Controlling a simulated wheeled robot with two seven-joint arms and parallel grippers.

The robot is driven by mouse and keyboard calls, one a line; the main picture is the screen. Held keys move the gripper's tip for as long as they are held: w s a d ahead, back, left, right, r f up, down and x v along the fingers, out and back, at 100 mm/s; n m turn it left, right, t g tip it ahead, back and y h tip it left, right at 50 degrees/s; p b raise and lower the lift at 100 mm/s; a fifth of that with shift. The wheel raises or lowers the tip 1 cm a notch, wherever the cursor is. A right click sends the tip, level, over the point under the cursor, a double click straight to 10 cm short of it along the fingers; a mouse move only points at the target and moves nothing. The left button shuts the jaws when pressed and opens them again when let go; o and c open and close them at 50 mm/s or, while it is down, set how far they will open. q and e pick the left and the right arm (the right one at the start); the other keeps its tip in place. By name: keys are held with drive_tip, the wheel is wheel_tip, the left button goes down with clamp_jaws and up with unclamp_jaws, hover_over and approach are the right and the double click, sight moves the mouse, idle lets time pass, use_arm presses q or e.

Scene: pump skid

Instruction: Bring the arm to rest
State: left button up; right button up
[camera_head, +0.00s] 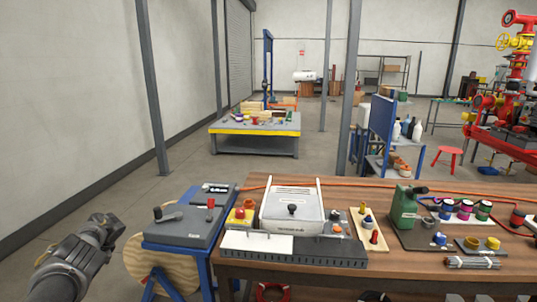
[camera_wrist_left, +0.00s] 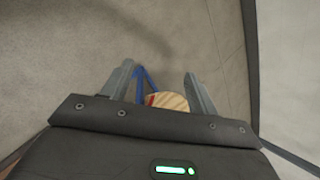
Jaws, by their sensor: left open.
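My left arm (camera_head: 82,255) comes in at the lower left of the head view, beside the blue-framed bench and clear of it. In the left wrist view my left gripper (camera_wrist_left: 159,72) has its two fingers well apart, with nothing held between them. Beyond the fingers are the floor, a blue strut (camera_wrist_left: 146,80) and a round wooden piece (camera_wrist_left: 167,101), all at a distance. My right arm and right gripper are not in view.
A grey-topped blue stand (camera_head: 190,232) is just right of my left arm, with a round wooden disc (camera_head: 150,262) below. Open floor (camera_head: 120,190) lies ahead left.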

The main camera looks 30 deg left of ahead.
use_arm(q)
drive_tip(key=s+a+f+t+y, duration=0.2)
drive_tip(key=s+a+f+y, duration=0.15)
drive_tip(key=s+f, duration=0.9)
drive_tip(key=s+d+f+m+t, duration=0.1)
drive_tip(key=s+f+t, duration=0.15)
drive_tip(key=s, duration=0.35)
drive_tip(key=s+f+m+t, duration=0.1)
drive_tip(key=s+f, duration=0.2)
drive_tip(key=s, duration=0.3)
drive_tip(key=s+d+f+n+g+h, duration=0.1)
drive_tip(key=s+d+f+h, duration=0.15)
drive_tip(key=d+f, duration=0.9)
drive_tip(key=s+d+f+n+h, duration=0.1)
drive_tip(key=s+d+f+h, duration=0.15)
drive_tip(key=d+f, duration=0.95)
drive_tip(key=s+d+f+h, duration=0.1)
drive_tip(key=d+f+h, duration=0.1)
drive_tip(key=d, duration=1.7)
drive_tip(key=s+d+f+n+h, duration=0.1)
drive_tip(key=s+d+f+h, duration=0.1)
drive_tip(key=d, duration=1.8)
drive_tip(key=shift+s+f+h, duration=0.2)
drive_tip(key=shift+f+h, duration=0.15)
drive_tip(key=shift+f, duration=0.5)
drive_tip(key=shift+d+g, duration=0.1)
drive_tip(key=shift+g, duration=0.15)
